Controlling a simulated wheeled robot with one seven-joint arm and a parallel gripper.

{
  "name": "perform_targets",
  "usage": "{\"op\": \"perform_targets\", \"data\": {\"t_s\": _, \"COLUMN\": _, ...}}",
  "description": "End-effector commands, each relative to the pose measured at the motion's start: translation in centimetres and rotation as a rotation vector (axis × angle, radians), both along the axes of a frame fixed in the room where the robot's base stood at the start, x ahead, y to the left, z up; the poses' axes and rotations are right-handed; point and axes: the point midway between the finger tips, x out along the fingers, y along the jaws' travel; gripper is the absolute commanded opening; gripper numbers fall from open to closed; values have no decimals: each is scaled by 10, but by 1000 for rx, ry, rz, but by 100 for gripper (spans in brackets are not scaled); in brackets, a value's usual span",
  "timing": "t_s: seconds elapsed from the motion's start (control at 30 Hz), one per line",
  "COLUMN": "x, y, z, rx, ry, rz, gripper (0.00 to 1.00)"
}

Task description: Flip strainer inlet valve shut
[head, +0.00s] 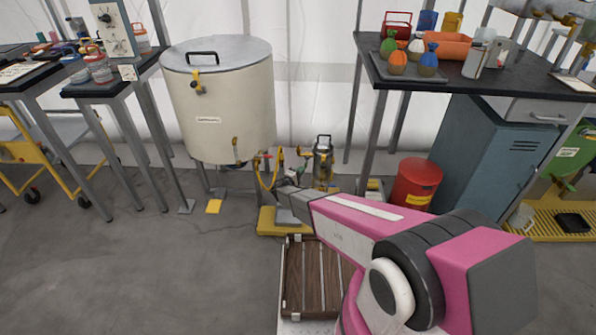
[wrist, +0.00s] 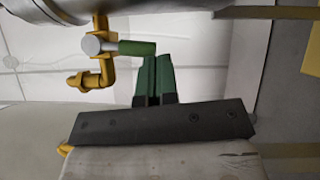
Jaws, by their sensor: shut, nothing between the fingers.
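In the wrist view a brass valve (wrist: 104,62) with an elbow pipe carries a short green lever (wrist: 136,48) pointing right from a grey hub. It hangs under a grey rounded body at the top edge. My gripper (wrist: 155,58) is shut and empty, its green fingertips close to the lever's free end. I cannot tell whether they touch it. In the head view the metal strainer canister (head: 323,163) stands low behind the front of my arm. My gripper is small there and partly lost among the pipes, and the valve's lever cannot be made out clearly.
A large cream tank (head: 222,110) stands left of the pipes. A red bin (head: 415,183) and blue cabinet (head: 493,150) stand right, near a black-topped table (head: 450,80). The floor at left front is clear.

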Motion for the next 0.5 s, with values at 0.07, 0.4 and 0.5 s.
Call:
{"op": "perform_targets", "data": {"t_s": 0.07, "x": 0, "y": -3, "z": -1, "rx": 3, "ry": 0, "rz": 0, "gripper": 0}}
{"op": "perform_targets", "data": {"t_s": 0.4, "x": 0, "y": -8, "z": -3, "rx": 5, "ry": 0, "rz": 0, "gripper": 0}}
{"op": "perform_targets", "data": {"t_s": 0.5, "x": 0, "y": -8, "z": -3, "rx": 6, "ry": 0, "rz": 0, "gripper": 0}}
